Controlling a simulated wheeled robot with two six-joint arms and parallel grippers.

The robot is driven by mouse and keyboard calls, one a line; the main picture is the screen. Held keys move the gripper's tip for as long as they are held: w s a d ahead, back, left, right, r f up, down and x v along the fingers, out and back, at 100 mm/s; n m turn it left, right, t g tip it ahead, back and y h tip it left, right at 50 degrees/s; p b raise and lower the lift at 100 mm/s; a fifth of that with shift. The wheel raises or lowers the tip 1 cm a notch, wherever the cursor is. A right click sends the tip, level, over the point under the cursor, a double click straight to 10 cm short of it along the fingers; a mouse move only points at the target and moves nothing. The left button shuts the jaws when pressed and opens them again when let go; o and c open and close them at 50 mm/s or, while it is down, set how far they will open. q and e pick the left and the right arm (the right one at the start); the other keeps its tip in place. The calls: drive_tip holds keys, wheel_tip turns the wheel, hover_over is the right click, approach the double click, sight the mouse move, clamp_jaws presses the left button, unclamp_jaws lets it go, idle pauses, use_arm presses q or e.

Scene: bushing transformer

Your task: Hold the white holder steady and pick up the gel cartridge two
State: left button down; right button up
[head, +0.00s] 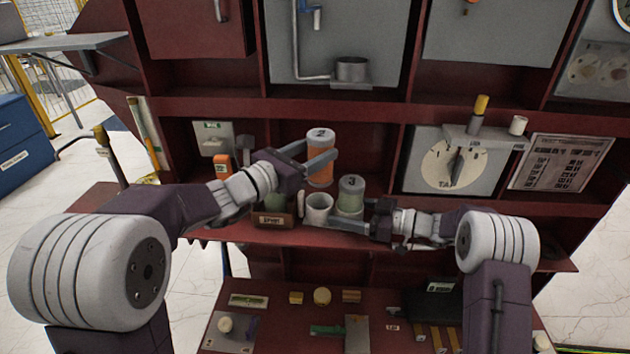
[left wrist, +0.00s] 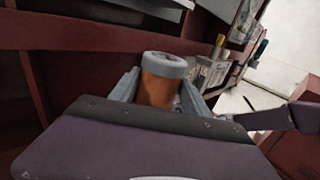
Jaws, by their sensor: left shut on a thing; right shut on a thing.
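The gel cartridge two (head: 320,170) is an orange cylinder with a grey cap marked 2. My left gripper (head: 322,158) is shut on it and holds it upright above the shelf. In the left wrist view the orange cartridge (left wrist: 157,88) stands between the two fingers. The white holder (head: 318,208) is an open cup on the shelf, below the cartridge and apart from it. My right gripper (head: 335,222) reaches in from the right, low at the holder, and is shut on it. Its fingertips are partly hidden.
A green cartridge (head: 351,195) marked 3 stands just right of the holder. A dark green cylinder (head: 275,202) stands behind a small brown sign (head: 274,221) on the left. A dial panel (head: 450,165) is at the right. The lower desk (head: 270,318) bears several small parts.

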sight(315, 136)
use_arm(q)
wheel_tip(315, 136, up, 6)
drive_tip(key=shift+r, duration=0.25)
use_arm(e)
drive_tip(key=o, duration=1)
drive_tip(key=shift+o, duration=0.2)
